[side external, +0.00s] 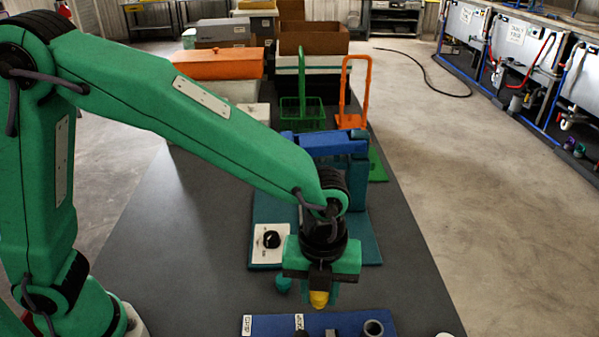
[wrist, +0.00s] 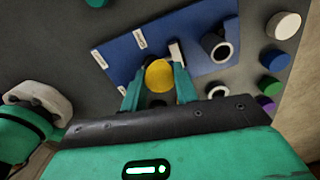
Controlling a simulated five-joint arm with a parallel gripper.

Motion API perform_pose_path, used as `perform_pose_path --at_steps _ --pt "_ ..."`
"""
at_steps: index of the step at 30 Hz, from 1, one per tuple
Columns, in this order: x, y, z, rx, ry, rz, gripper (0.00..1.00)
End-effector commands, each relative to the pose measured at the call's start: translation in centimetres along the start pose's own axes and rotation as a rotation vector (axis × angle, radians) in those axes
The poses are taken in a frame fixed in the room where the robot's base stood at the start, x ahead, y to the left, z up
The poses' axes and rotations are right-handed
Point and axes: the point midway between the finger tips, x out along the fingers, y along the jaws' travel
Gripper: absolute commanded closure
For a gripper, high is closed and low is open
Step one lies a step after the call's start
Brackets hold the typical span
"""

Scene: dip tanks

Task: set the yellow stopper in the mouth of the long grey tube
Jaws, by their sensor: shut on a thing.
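The yellow stopper (side external: 319,299) is held between the fingers of my gripper (side external: 319,291), which points down above the far edge of the blue board (side external: 345,321). In the wrist view the stopper (wrist: 159,76) shows as a round yellow top between the two green fingers. A grey tube (side external: 373,328) stands on the board, right of the stopper and apart from it. In the wrist view this open-mouthed grey tube (wrist: 217,48) is up and right of my gripper. A second ring-shaped mouth (wrist: 217,92) is partly hidden by my gripper; its length cannot be told.
A pale block (wrist: 177,52) is close beside the stopper in the wrist view. A teal stand with a blue top (side external: 335,144) rises behind my gripper. The left tabletop is clear.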

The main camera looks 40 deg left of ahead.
Motion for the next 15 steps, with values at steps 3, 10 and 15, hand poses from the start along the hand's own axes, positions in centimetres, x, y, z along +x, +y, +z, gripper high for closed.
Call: perform_pose_path --at_steps 3,10,15 --pt "0.0 -0.01 0.01 0.0 0.0 0.0 0.92" --pt "0.01 -0.03 0.06 -0.001 0.0 0.0 0.92" --pt "-0.16 -0.35 0.83 -0.018 0.0 -0.001 0.92"
